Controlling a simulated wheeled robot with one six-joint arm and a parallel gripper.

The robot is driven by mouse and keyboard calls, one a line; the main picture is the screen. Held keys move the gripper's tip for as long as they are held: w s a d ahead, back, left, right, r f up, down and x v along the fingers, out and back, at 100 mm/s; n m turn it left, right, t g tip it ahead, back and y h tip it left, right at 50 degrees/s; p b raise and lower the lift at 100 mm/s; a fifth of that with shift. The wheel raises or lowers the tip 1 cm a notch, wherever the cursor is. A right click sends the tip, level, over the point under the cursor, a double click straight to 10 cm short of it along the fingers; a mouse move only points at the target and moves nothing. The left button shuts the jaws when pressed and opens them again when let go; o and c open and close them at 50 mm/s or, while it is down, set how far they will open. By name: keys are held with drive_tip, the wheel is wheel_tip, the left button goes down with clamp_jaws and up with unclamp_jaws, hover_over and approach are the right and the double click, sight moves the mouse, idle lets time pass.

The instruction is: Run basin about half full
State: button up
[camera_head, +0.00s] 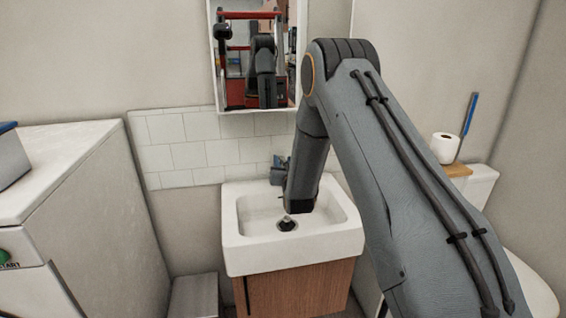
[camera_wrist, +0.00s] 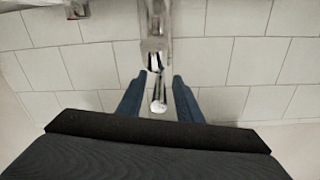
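The white basin (camera_head: 252,247) sits on a wooden cabinet below the tiled wall. Its floor looks bare, and I see no water or stream in the visible part. A dark drain with a small upright knob (camera_head: 287,222) is in its middle. My gripper (camera_wrist: 157,92) is open, its two blue fingers apart. Between and just beyond them shows a chrome faucet with a thin lever (camera_wrist: 158,98); I cannot tell whether a finger touches it. In the head view my gripper (camera_head: 279,162) is near the wall behind the basin, and my arm hides the faucet.
A mirror (camera_head: 222,80) hangs above the tiles (camera_head: 180,150). A white machine (camera_head: 85,195) stands at the left. A toilet (camera_head: 535,285), a paper roll (camera_head: 445,148) and a blue-handled brush (camera_head: 468,120) are at the right. A grey box (camera_head: 195,296) is left of the cabinet (camera_head: 300,292).

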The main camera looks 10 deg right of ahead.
clamp_jaws()
drive_tip(key=shift+r, duration=0.1)
drive_tip(key=shift+w+r+g+p, duration=0.1)
drive_tip(key=shift+r+g+p, duration=0.25)
drive_tip(key=shift+r+g, duration=0.05)
drive_tip(key=shift+w+r+g+p, duration=0.2)
drive_tip(key=shift+r+g+p, duration=0.2)
drive_tip(key=shift+g, duration=0.5)
unclamp_jaws()
